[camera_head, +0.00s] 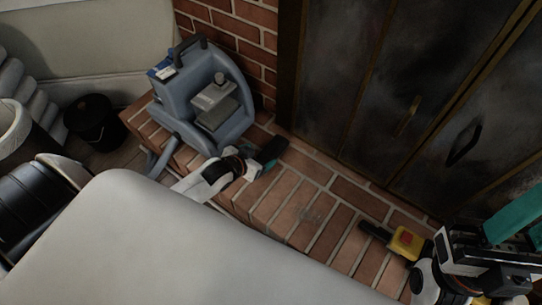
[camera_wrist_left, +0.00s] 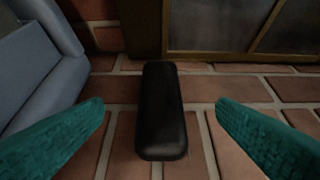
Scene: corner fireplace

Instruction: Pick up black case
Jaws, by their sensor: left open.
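The black case (camera_wrist_left: 162,110) is a small, long, rounded block lying on the brick hearth. In the left wrist view it lies between the two teal fingers of my left gripper (camera_wrist_left: 160,104), with a gap on each side. In the head view the case (camera_head: 271,151) shows just beyond my left gripper (camera_head: 252,168), which is open and partly hides its near end. My right gripper (camera_head: 512,222) is at the right edge of the head view; a teal finger shows, but its opening is not clear.
A blue-grey machine (camera_head: 208,98) with a black handle stands close left of the case. Dark fireplace doors (camera_head: 400,100) rise behind. A yellow and black tool (camera_head: 405,242) lies on the hearth (camera_head: 300,208) at right. A black bucket (camera_head: 95,122) stands at left.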

